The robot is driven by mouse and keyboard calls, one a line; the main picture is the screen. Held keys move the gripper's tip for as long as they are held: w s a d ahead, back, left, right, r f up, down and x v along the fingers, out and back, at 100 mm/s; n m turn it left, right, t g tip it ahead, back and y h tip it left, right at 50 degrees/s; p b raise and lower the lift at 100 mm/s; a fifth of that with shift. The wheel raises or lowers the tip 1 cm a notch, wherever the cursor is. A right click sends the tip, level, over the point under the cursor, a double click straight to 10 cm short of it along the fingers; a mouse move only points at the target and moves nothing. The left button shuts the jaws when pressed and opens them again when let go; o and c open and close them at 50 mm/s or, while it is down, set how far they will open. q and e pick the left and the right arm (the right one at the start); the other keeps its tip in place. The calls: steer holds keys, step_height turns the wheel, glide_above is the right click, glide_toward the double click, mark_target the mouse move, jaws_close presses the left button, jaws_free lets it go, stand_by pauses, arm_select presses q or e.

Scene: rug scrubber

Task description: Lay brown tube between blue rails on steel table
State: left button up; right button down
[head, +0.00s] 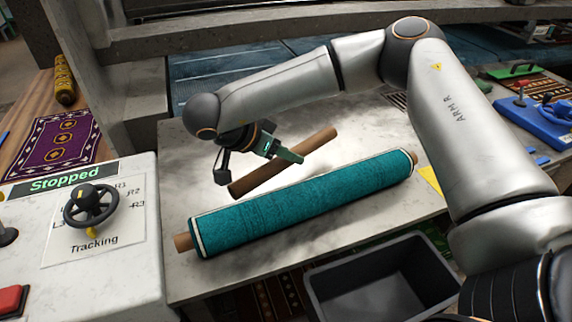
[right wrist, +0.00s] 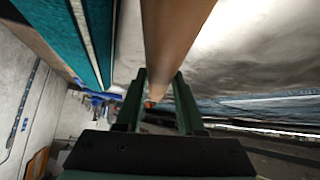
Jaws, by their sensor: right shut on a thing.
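The brown tube (head: 248,179) is held at a slant by my right gripper (head: 290,152), which is shut around its middle. In the right wrist view the brown tube (right wrist: 173,35) runs between the two green fingers (right wrist: 160,98). The tube is over the pale steel table (head: 350,230), behind the teal rug roll; I cannot tell its exact height. I cannot make out for certain a pair of blue rails on the table. My left gripper is not in view.
A teal rug roll (head: 300,206) on a brown core lies across the table's front. A black bin (head: 380,280) stands below the front edge. A control panel (head: 80,240) reading "Stopped" is at left. A blue tool (head: 535,120) sits at right.

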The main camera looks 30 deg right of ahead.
mark_target(286, 176)
steer(key=shift+w+d+f, duration=0.15)
steer(key=shift+w+f, duration=0.2)
steer(key=shift+f, duration=0.1)
steer(key=shift+w+d+f, duration=0.1)
steer(key=shift+w+f, duration=0.1)
steer(key=shift+f, duration=1.55)
steer(key=c, duration=0.5)
jaws_free()
